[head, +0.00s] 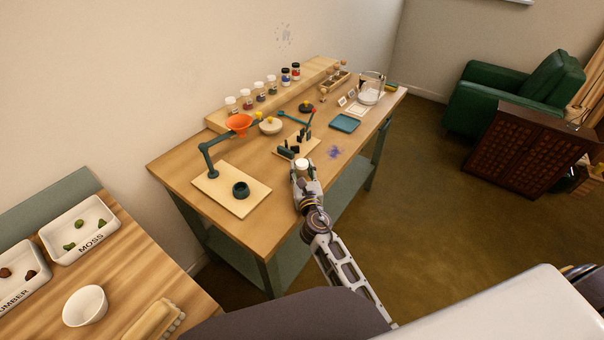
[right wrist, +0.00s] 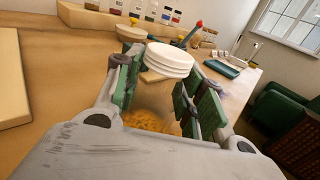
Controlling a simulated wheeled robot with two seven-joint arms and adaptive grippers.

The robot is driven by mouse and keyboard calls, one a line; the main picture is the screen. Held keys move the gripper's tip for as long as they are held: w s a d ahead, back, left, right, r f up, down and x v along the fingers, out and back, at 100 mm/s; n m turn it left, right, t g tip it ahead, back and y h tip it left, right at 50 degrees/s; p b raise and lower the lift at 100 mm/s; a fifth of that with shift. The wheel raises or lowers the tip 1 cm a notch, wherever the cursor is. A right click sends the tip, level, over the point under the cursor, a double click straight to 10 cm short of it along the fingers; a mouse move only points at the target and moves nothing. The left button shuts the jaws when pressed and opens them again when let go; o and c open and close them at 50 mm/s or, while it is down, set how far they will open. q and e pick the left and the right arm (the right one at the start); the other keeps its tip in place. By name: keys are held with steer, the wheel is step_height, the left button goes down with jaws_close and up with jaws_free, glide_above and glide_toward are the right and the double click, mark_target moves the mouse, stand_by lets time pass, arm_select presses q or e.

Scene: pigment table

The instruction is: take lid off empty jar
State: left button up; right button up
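A jar with a ridged white lid (head: 302,164) stands near the table's front edge. In the right wrist view the lid (right wrist: 170,60) shows large between the fingertips. The jar's body is mostly hidden by my gripper. My right gripper (head: 304,178) is at the jar. In the right wrist view its two green-padded fingers (right wrist: 160,88) are spread apart, with a gap between the left finger and the lid. An orange-brown patch (right wrist: 152,121) shows between the fingers; I cannot tell what it is. My left gripper is not in view.
Several pigment jars line the raised back shelf (head: 303,88).

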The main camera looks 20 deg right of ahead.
mark_target(303, 167)
steer(key=shift+c, duration=1.4)
steer(key=shift+r+p, duration=0.5)
steer(key=shift+r, duration=0.35)
steer(key=shift+r+p, duration=0.45)
steer(key=shift+r, duration=0.3)
step_height(303, 167, up, 6)
steer(key=p, duration=0.2)
steer(key=shift+f+p, duration=0.2)
steer(key=shift+p, duration=0.1)
steer(key=shift+r, duration=0.6)
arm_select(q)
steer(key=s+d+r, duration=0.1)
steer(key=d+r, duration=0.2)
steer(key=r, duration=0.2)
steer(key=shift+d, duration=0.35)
